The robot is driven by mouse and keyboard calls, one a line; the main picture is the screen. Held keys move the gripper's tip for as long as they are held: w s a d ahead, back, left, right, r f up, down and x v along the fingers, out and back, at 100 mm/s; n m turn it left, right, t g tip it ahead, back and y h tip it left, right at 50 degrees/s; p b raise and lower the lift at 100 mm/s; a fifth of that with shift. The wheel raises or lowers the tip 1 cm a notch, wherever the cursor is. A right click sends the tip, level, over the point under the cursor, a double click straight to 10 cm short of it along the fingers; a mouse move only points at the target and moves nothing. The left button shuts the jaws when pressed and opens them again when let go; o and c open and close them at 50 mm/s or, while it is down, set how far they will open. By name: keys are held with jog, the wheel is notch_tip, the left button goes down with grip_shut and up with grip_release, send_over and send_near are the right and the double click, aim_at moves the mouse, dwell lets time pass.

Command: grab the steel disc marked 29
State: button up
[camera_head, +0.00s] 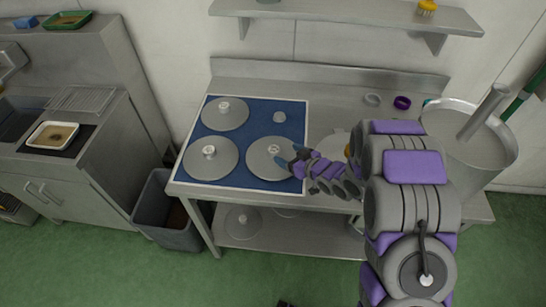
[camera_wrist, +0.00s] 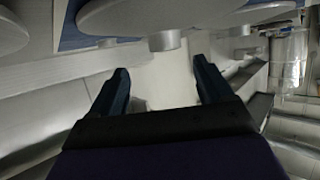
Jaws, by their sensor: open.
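Three round steel discs with knobs lie on a blue mat (camera_head: 240,180) on the bench: one at the back (camera_head: 222,118), one front left (camera_head: 205,167), one front right (camera_head: 262,167). No number is legible, so I cannot tell which is marked 29. My gripper (camera_head: 289,156) is open at the right part of the front right disc, partly covering it. In the wrist view my gripper's two dark fingers (camera_wrist: 160,70) are apart with nothing between them. A disc (camera_wrist: 130,15) with a short knob (camera_wrist: 164,41) appears just beyond the fingertips.
A smaller grey round piece (camera_head: 280,117) lies on the mat. Behind my arm are a grey ring (camera_head: 372,100), a purple ring (camera_head: 402,102) and a large steel pot (camera_head: 495,135). Another disc (camera_head: 243,224) lies on the lower shelf. A grey bin (camera_head: 165,215) stands left of the bench.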

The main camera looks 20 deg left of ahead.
aim_at(276, 151)
jog(key=shift+w+f, duration=0.15)
jog(key=shift+w, duration=0.05)
jog(key=a+f, duration=0.1)
jog(key=a, duration=0.1)
jog(key=w+a+f+b, duration=0.1)
jog(key=a, duration=0.3)
jog(key=shift+w+a+f+b, duration=0.3)
jog(key=shift+w+f, duration=0.1)
jog(key=shift+w+d+r, duration=0.1)
jog(key=shift+d+r, duration=0.15)
jog(key=shift+d, duration=0.9)
jog(key=shift+c, duration=0.4)
jog(key=shift+a, duration=0.2)
jog(key=c, duration=0.3)
jog(key=shift+a+f, duration=0.2)
jog(key=shift+a, duration=0.55)
jog(key=c, duration=0.5)
jog(key=shift+d+r, duration=0.15)
jog(key=shift+d, duration=0.4)
grip_shut()
